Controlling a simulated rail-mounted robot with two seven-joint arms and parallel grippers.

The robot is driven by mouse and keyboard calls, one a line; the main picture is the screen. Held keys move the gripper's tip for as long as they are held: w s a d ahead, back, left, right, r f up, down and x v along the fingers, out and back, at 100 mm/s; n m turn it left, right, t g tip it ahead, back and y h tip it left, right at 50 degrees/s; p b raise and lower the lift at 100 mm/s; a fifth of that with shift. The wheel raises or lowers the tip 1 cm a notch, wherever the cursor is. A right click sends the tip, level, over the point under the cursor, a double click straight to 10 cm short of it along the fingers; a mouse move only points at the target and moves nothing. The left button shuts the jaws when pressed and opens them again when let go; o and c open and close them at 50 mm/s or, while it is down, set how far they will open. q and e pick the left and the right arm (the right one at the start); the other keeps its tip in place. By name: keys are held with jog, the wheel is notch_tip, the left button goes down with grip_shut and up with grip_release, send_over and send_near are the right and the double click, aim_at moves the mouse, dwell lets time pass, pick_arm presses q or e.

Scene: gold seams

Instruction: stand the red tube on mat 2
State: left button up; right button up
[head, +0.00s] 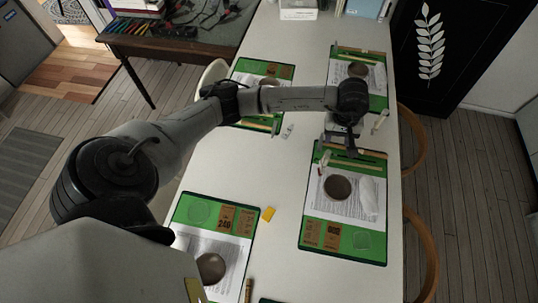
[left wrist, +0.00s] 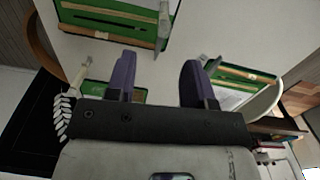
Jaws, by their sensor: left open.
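A small pale tube with a reddish part (head: 323,160) stands near the upper left edge of the right middle mat (head: 313,205); it seems to be the red tube, but its colour is faint. My left gripper (head: 340,148) is just above this mat's far edge, close to the tube. In the left wrist view its purple fingers (left wrist: 157,80) are apart with nothing between them. A greyish tube (left wrist: 163,28) stands by a mat edge ahead of them. The mats' numbers are too small to read, so I cannot tell which is mat 2. My right gripper is not in view.
Other green mats lie near left (head: 186,211), far left (head: 249,79) and far right (head: 381,101). A white tube (head: 380,121) stands by the table's right edge.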

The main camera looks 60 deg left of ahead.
pick_arm(q)
jog(key=s+d+r+n+t+h, duration=0.1)
jog(key=s+d+n+h, duration=0.1)
jog(key=d+h, duration=0.5)
jog(key=s+d+n+t+h, duration=0.15)
jog(key=d+h, duration=0.25)
jog(key=d, duration=0.8)
notch_tip(320, 180, up, 10)
jog(key=s+d+n+t+h, duration=0.2)
jog(key=n+t+h, duration=0.3)
jog(key=n+t, duration=0.95)
jog(key=s+a+f+n+g+y, duration=0.15)
jog(key=a+f+n+y, duration=0.35)
jog(key=n, duration=0.6)
jog(key=s+a+f+n+y, duration=0.3)
jog(key=n+y, duration=0.4)
jog(key=n, duration=0.4)
jog(key=s+a+f+n+g+y, duration=0.15)
jog(key=a+f+n+y, duration=0.35)
jog(key=n, duration=0.6)
jog(key=s+f+n+g, duration=0.4)
jog(key=s+g, duration=0.1)
jog(key=s, duration=0.4)
jog(key=s+d+f+n+g, duration=0.1)
jog(key=s+f+n+g, duration=0.2)
jog(key=s, duration=0.6)
jog(key=shift+s+d+f+n+g+h, duration=0.35)
jog(key=shift+f+g, duration=0.2)
jog(key=shift+g, duration=0.65)
